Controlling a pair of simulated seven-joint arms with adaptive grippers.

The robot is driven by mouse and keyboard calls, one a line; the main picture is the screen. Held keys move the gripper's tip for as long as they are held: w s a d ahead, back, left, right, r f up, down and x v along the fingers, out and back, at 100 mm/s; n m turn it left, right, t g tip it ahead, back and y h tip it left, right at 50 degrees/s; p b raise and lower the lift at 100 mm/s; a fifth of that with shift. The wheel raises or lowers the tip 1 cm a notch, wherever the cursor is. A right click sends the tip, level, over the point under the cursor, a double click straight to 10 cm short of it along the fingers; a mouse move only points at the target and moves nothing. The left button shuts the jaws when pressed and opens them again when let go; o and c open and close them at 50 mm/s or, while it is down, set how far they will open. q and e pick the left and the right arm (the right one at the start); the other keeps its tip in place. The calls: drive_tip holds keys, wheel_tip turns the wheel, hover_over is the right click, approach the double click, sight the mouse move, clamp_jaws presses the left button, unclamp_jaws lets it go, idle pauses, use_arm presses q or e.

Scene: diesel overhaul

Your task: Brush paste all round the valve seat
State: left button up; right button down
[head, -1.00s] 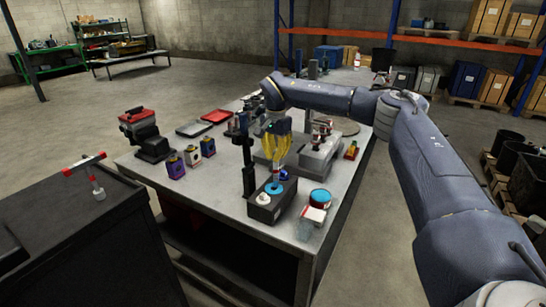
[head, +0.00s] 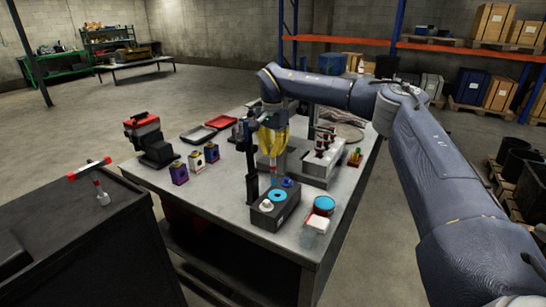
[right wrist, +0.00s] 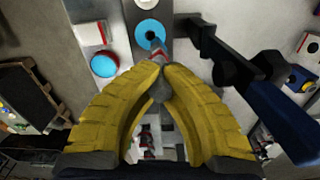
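The valve seat shows as a bright blue ring with a dark centre (head: 279,195) on top of a dark grey block (head: 268,220) near the table's front edge. The ring also shows in the right wrist view (right wrist: 149,32). My right gripper (head: 273,152), with yellow fingers, is shut on a slim brush (right wrist: 157,48) with a red and grey part. The brush points at the ring; its tip is at the ring's edge in the right wrist view, and I cannot tell whether it touches. A red tin with a blue top (head: 324,205) stands right of the block. My left gripper is not in view.
A black upright stand (head: 250,165) rises close left of the gripper. Several small coloured boxes (head: 196,161) and red and black trays (head: 219,122) lie left and behind. The table's front left is clear.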

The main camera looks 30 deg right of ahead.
sight(273, 145)
drive_tip(key=shift+r, duration=1.75)
drive_tip(key=shift+a, duration=0.1)
